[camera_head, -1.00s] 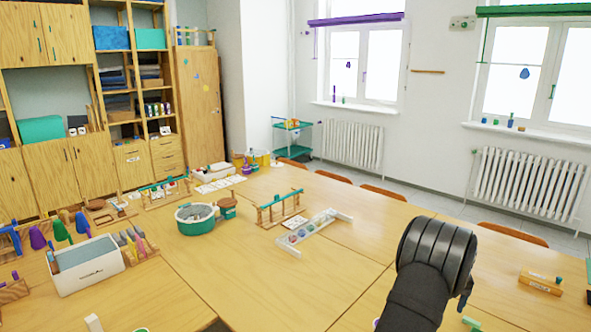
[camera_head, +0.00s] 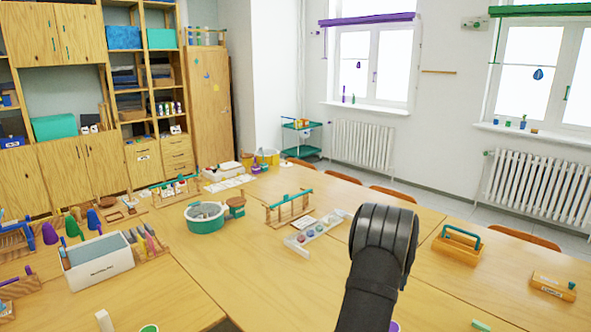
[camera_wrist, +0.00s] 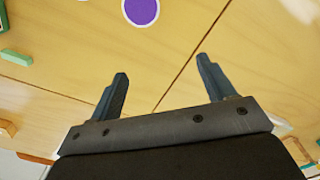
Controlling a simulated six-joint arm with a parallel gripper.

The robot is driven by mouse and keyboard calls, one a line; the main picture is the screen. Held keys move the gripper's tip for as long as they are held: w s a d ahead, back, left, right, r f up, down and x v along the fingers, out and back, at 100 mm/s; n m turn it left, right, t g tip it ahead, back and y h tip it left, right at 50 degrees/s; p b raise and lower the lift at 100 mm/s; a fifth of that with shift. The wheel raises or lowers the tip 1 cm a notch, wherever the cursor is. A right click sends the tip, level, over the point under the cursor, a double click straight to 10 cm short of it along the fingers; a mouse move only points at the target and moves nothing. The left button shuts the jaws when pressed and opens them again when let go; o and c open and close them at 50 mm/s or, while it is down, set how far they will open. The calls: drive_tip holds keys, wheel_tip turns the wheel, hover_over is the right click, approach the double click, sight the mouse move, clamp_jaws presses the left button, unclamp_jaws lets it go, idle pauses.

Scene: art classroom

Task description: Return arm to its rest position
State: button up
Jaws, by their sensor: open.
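My arm rises from the bottom of the head view, in front of the wooden tables (camera_head: 235,270). Its fingers are hidden in that view. In the wrist view my gripper (camera_wrist: 160,85) is open, its two dark fingers wide apart with nothing between them. The wooden tabletop (camera_wrist: 175,50) lies beyond the fingertips. A purple disc (camera_wrist: 141,10) lies on it at the top of the wrist view.
A wooden caddy with a teal handle (camera_head: 457,245) and a wooden block (camera_head: 553,287) stand right of my arm. The front middle tabletop is mostly clear.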

drive_tip(key=w+a+n, duration=0.1)
drive_tip(key=w+a, duration=0.1)
drive_tip(key=a, duration=0.4)
drive_tip(key=shift+w+a, duration=0.25)
drive_tip(key=shift+a, duration=0.15)
